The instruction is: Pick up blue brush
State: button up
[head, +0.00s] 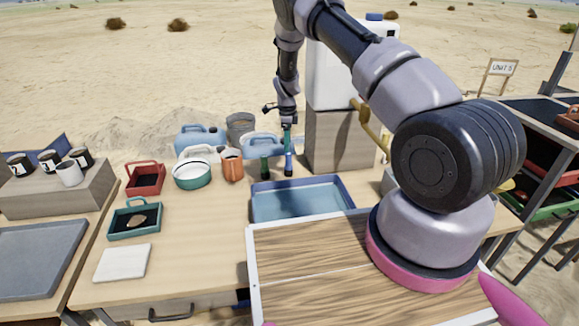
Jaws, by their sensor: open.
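The blue brush (288,166) stands upright on the table, just behind the blue tray, with a dark green brush or bottle (264,167) to its left. My gripper (286,131) points down above the blue brush, in line with its top in the head view. The gripper is open. The fingertips are small here and partly merge with the teal shape at the brush's top, so I cannot tell whether they touch it.
An empty blue tray (300,210) lies in front of the brush. Blue jugs (262,146) stand behind. A wooden box (338,142) carrying a white container (331,75) stands close on the right.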

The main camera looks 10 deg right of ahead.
aim_at(288, 158)
jog(key=f, duration=0.8)
jog(key=shift+s+d+f, duration=0.1)
jog(key=shift+d+f, duration=0.05)
jog(key=shift+d, duration=0.05)
grip_shut()
